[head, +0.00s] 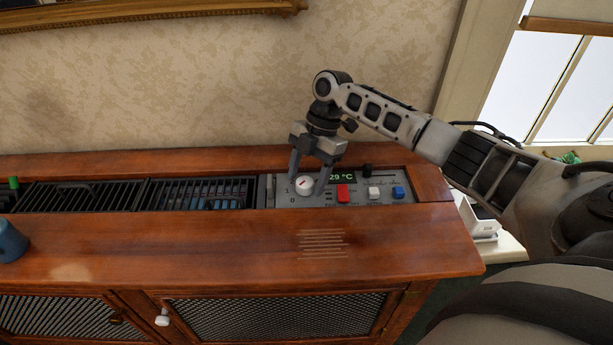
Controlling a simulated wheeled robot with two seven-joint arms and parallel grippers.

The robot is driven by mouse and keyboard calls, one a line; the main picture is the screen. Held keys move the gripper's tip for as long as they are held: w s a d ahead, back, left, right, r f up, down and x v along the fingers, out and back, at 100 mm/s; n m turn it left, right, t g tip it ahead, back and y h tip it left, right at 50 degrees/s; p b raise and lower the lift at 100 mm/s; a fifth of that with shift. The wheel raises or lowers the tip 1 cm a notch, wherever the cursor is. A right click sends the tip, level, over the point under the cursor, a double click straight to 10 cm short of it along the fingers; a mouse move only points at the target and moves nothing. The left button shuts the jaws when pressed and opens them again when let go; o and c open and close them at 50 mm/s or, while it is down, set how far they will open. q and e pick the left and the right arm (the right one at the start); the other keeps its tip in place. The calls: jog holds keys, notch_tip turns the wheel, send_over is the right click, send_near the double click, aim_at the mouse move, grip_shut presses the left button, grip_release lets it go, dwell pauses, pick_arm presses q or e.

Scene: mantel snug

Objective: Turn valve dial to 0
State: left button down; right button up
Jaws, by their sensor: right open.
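The valve dial (304,185) is a white round knob with a red pointer mark, set in a grey control panel (274,199) on top of the wooden cabinet. The pointer slants up toward the right. A 0 is printed at the dial's lower left. My right gripper (307,184) points down with its fingers open, one on each side of the dial. I cannot tell whether the fingers touch it. A small green display (342,177) right of the dial reads about 29 °C, partly hidden by the gripper. My left gripper is not in view.
The panel also bears a red switch (343,193), a white button (374,192), a blue button (398,192) and a black knob (367,170). Dark grilles (85,195) lie to the left. A blue mug-like object (10,242) stands at the far left. The cabinet's front top (200,240) is clear.

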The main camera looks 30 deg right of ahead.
jog(key=p+v, duration=0.1)
jog(key=v, duration=1.4)
jog(key=shift+d+r, duration=0.1)
